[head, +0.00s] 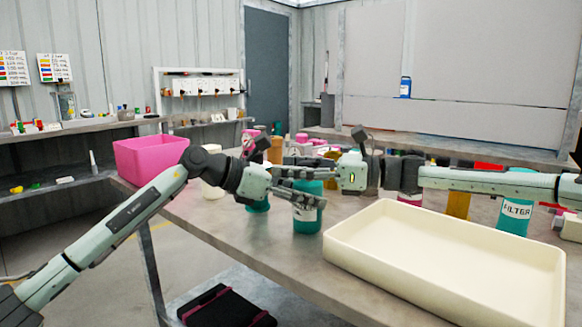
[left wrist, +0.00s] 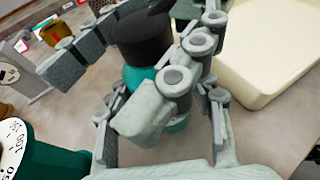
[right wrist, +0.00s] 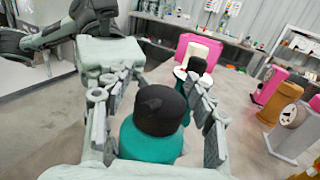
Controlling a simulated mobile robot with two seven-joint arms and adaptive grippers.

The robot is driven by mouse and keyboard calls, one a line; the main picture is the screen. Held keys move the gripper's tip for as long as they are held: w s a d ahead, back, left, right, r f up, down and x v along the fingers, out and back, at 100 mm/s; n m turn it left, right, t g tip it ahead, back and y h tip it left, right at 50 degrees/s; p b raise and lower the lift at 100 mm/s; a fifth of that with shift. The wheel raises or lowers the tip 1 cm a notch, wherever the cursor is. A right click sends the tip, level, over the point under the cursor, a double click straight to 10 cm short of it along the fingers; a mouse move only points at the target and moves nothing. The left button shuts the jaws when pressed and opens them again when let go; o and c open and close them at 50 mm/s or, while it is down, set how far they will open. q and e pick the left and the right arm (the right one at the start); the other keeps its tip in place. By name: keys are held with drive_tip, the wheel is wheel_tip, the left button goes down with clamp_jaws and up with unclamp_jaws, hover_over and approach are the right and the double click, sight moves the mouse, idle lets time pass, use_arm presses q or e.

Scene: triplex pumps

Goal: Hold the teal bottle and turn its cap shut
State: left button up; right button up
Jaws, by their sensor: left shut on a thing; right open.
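The teal bottle (head: 307,221) stands upright on the grey table, its white label partly covered by fingers. My left gripper (head: 318,194) is shut on its body; the bottle's teal side shows in the left wrist view (left wrist: 134,78). Its black cap (right wrist: 160,108) sits on top in the right wrist view and also shows in the left wrist view (left wrist: 145,38). My right gripper (right wrist: 158,92) is open, with its fingers on either side of the cap. I cannot tell whether they touch it. In the head view the fingers hide most of the cap.
A large cream tray (head: 345,262) lies right of the bottle. Another teal bottle (head: 258,205) stands close on the left, and a pink bin (head: 145,158) is at the far left. A teal FILTER bottle (head: 515,215) stands behind the tray. Several other containers crowd the table's back.

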clamp_jaws()
idle(0.6)
drive_tip(key=shift+w+d+m+t+h, duration=0.15)
drive_tip(key=shift+m+t+h, duration=0.3)
drive_tip(key=shift+m+t, duration=0.5)
drive_tip(key=shift+w+d+m+t+h, duration=0.1)
drive_tip(key=shift+w+m+t+h, duration=0.35)
drive_tip(key=shift+t, duration=0.8)
drive_tip(key=shift+w+d+m+t+h, duration=0.1)
drive_tip(key=shift+m+t+h, duration=0.4)
drive_tip(key=shift+m+t, duration=0.5)
unclamp_jaws()
drive_tip(key=shift+s, duration=0.1)
